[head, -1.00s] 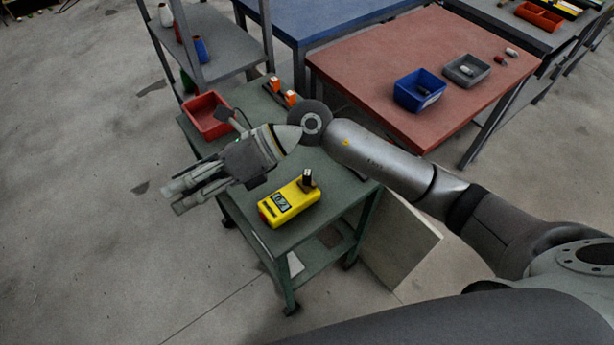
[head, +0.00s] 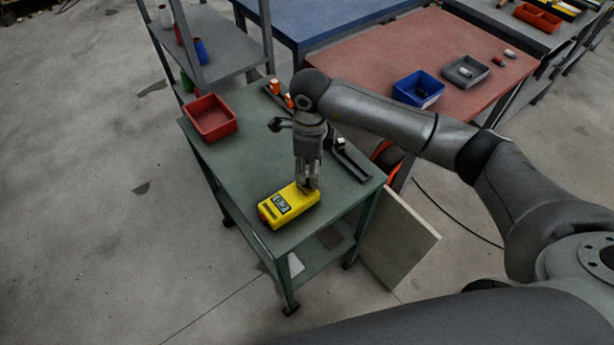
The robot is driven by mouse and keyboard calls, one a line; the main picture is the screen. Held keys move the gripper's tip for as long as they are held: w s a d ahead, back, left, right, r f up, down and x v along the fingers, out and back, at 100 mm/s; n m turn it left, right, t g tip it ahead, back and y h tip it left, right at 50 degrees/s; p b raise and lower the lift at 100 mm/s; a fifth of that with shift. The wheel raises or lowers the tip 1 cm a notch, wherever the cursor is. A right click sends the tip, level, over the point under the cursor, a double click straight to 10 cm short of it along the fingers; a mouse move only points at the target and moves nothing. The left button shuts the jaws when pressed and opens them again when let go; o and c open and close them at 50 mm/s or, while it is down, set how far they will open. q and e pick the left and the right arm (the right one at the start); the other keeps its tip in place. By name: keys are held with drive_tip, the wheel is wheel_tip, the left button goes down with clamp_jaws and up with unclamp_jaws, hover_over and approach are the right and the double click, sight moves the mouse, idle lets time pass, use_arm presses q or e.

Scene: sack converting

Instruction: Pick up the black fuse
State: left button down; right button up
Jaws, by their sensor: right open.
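A yellow device (head: 288,204) with a small display lies on the green cart top. In the earlier view a small black upright piece, which looks like the black fuse, stands at its upper right end. My right gripper (head: 309,187) now points down at that end, with its fingers around or just in front of that spot. The fingers hide the black piece, and I cannot tell whether they touch it. The right gripper is open. My left gripper is not in view.
The green cart (head: 232,172) also bears a red bin (head: 210,118), orange parts (head: 289,101) and a dark rail (head: 350,165) at its right edge. A red-topped table (head: 375,62) with a blue bin (head: 418,88) stands behind. A grey panel (head: 398,245) leans beside the cart.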

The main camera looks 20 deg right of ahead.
sight(307, 175)
drive_tip(key=f+p, duration=0.1)
drive_tip(key=f, duration=0.1)
drive_tip(key=w+f+p, duration=0.1)
drive_tip(key=f, duration=0.2)
drive_tip(key=shift+a, duration=0.2)
drive_tip(key=shift+f, duration=0.45)
clamp_jaws()
drive_tip(key=shift+r, duration=0.15)
